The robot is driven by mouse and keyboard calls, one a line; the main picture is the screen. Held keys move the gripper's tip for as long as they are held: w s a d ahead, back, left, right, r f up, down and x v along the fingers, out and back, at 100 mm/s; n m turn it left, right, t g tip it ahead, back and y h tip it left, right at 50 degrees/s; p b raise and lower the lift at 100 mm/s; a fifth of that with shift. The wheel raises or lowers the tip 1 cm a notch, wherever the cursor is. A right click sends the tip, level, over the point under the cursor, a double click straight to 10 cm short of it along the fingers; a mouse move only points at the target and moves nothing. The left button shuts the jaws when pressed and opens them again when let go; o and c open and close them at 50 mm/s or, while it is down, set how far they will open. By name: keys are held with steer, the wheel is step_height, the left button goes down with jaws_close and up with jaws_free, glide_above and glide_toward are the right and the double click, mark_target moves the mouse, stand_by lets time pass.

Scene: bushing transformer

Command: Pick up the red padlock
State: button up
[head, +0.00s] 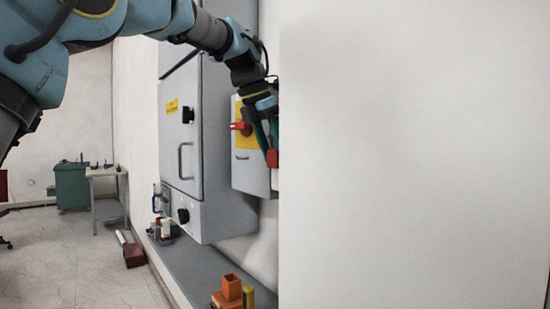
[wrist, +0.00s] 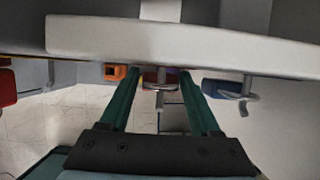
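The red padlock (head: 272,158) shows in the head view at the tips of my gripper (head: 266,140), beside the grey wall box. In the wrist view the red padlock (wrist: 151,76) lies between the two green fingers of my gripper (wrist: 158,76), with a metal hook or shackle in front of it. The fingers stand apart, one on each side of it. I cannot tell whether they touch it. Its upper part is hidden by a pale ledge-like edge.
A blue padlock (wrist: 222,88) hangs right of my fingers. A red object (wrist: 7,88) is at the left edge. The grey box (head: 254,174) bears a red switch (head: 241,128). A tall grey cabinet (head: 201,140) stands left of it. An orange block (head: 231,287) sits lower down.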

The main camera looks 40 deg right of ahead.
jaws_close()
steer(key=shift+r, duration=0.1)
stand_by(0.4)
